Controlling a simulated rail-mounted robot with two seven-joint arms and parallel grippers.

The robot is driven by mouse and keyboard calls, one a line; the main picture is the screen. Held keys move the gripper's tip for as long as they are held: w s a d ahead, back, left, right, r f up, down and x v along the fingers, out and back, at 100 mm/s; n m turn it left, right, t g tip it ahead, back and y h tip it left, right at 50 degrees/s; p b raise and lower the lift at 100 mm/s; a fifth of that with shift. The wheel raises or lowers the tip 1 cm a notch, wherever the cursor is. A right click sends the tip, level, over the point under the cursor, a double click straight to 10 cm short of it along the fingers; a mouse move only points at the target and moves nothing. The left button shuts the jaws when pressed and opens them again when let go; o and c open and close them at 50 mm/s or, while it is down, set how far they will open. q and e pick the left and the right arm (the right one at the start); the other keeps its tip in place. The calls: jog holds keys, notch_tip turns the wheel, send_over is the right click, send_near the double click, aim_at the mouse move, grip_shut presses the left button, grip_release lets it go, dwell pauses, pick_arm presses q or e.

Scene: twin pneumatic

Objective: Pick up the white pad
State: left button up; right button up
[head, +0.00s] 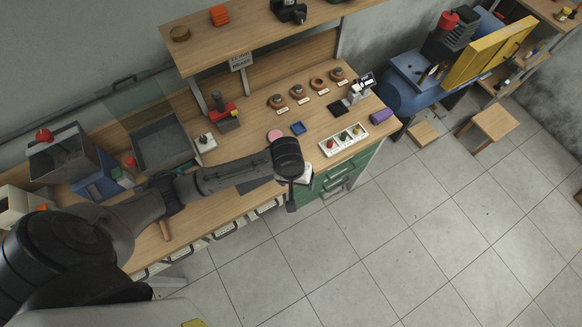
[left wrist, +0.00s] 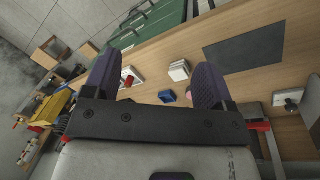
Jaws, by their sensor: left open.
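The white pad (head: 307,176) lies near the front edge of the wooden bench in the head view, partly hidden by my left gripper (head: 291,192). In the left wrist view the white pad (left wrist: 179,71) shows as a small pale block on the bench. There it appears between the two dark fingers of my left gripper (left wrist: 155,82), closer to the right finger. The fingers are wide apart with nothing between them. The gripper looks to be above the bench edge, apart from the pad. My right gripper is in neither view.
Green drawers (head: 335,180) are under the bench; a shelf (head: 260,35) overhangs the back.

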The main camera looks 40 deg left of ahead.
pick_arm(q)
jog(key=w+a+f+n+g+y+b, duration=0.1)
jog(key=w+a+f+n+b, duration=0.1)
jog(key=w+a+n+b, duration=0.7)
jog(key=a+f, duration=0.1)
jog(key=f, duration=0.1)
jog(key=w+f+p, duration=0.1)
jog(key=f, duration=0.2)
jog(key=a+f, duration=0.1)
jog(key=f, duration=0.1)
jog(key=shift+w+a+f+p, duration=0.25)
jog(key=shift+w+a+p, duration=0.05)
jog(key=shift+w+p, duration=0.05)
jog(key=shift+f, duration=2.9)
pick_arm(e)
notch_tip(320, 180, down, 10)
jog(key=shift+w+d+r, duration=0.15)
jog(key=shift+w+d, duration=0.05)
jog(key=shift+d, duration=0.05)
pick_arm(q)
jog(key=shift+c, duration=0.4)
jog(key=c, duration=0.9)
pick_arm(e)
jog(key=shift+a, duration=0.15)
